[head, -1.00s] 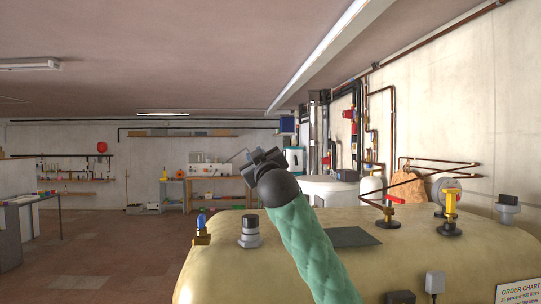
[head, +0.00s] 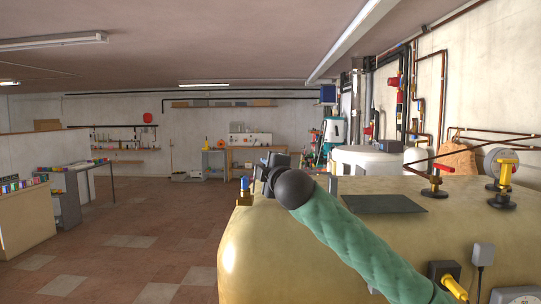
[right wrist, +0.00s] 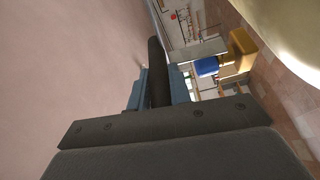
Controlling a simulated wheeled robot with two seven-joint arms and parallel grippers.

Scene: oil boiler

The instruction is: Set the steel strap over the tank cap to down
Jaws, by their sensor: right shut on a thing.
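My right gripper (head: 272,165) is over the far left part of the tan tank (head: 242,262). It also shows in the right wrist view (right wrist: 155,88), shut on a dark bar (right wrist: 156,68) between its blue-grey fingers. The bar appears to be the grip of the steel strap. The rest of the strap cannot be made out, so its angle is unclear. The tank cap is hidden behind my right forearm in the head view. My left gripper is not in view.
A yellow fitting with a blue top (head: 244,188) stands close to my right gripper at the tank's left end. A red-handled valve (head: 435,182) and a yellow valve (head: 502,192) stand on the right. A dark plate (head: 385,204) lies on top. Open floor (head: 150,235) is left.

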